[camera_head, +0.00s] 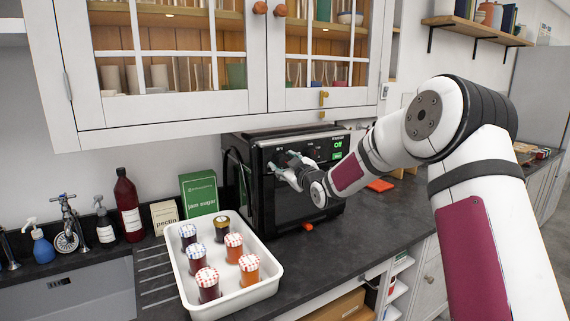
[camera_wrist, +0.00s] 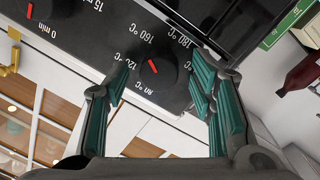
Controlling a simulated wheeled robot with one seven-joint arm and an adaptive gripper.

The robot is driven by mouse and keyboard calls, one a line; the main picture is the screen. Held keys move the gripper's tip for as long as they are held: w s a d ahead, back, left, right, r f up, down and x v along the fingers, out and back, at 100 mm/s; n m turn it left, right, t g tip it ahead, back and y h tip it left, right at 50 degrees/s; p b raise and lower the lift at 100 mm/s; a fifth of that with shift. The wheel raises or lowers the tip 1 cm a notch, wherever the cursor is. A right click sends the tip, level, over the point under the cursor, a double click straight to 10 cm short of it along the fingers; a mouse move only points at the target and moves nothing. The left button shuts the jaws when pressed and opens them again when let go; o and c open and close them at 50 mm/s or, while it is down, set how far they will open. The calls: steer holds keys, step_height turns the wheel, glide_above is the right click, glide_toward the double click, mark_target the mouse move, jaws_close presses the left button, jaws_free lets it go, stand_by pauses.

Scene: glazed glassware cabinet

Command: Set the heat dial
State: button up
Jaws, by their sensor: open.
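The black oven (camera_head: 262,205) stands on the dark counter, with a control panel along its upper front. In the wrist view, the heat dial (camera_wrist: 140,70) is a black knob with a red pointer mark, ringed by upside-down °C labels including 120, 160 and 180. My gripper (camera_wrist: 155,80) has its two teal-padded fingers apart, one on each side of the dial in the picture. I cannot tell if they touch it. In the head view my gripper (camera_head: 287,166) is at the panel's left part and hides some of it. A green display (camera_head: 337,150) is lit farther right.
A second dial (camera_wrist: 50,8) with minute labels is beside the heat dial. The glazed cabinet (camera_head: 190,122) hangs just above the oven. A white tray (camera_head: 256,291) of lidded jars stands in front at left. A green jam sugar box (camera_head: 199,194) is beside the oven.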

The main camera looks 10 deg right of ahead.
steer(key=shift+c, duration=0.2)
steer(key=c, duration=1.1)
steer(key=shift+m, duration=0.4)
steer(key=m, duration=0.4)
steer(key=shift+m+g, duration=0.3)
steer(key=shift+m, duration=0.1)
steer(key=m+p, duration=0.1)
steer(key=m, duration=0.4)
steer(key=shift+m+y, duration=0.4)
steer(key=o, duration=1.1)
